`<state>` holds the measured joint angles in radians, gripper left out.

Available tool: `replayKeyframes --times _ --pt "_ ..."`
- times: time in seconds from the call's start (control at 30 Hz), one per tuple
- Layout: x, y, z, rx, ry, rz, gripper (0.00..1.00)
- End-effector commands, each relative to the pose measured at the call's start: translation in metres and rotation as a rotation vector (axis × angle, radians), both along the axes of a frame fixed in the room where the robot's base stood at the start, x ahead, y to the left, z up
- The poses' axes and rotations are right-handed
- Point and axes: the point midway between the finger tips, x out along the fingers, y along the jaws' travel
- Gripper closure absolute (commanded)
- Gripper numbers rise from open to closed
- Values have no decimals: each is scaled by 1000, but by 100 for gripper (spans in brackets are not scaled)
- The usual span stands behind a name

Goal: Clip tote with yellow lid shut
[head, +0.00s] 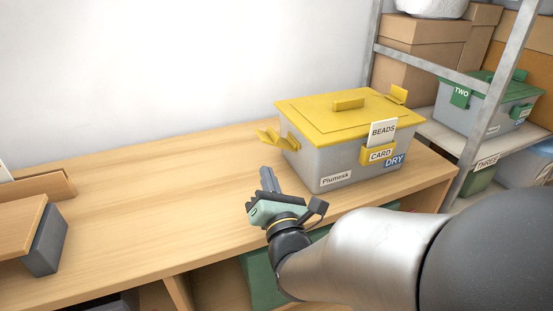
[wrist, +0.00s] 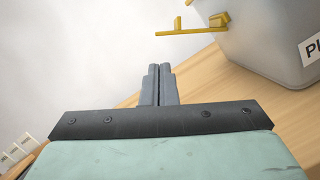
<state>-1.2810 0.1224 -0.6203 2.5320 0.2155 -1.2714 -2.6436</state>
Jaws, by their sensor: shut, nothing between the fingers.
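The tote (head: 328,167) is grey with a yellow lid (head: 345,112) lying on top, and it stands on the wooden bench. A yellow clip on its left side (head: 276,139) sticks outward, swung away from the lid. A yellow clip on the far right side (head: 397,94) also stands out at lid height. My gripper (head: 268,178) is shut and empty, to the left of the tote's front left corner and apart from it. In the wrist view, the shut fingers (wrist: 158,84) point forward, with the left clip (wrist: 195,27) ahead to the right and the tote wall (wrist: 270,45) beyond.
The wooden bench top (head: 160,200) is clear left of the tote. A wooden piece with a grey block (head: 45,240) is at the far left. A metal shelf (head: 490,90) with boxes and a green-lidded tote (head: 485,105) stands to the right.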

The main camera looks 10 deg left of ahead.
Motion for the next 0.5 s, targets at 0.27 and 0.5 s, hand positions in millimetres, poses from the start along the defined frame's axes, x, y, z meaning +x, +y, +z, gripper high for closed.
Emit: replayKeyframes --times 0.27,0.5 --pt "41 21 9 0 -2 3 100" --pt "68 35 16 0 1 2 100"
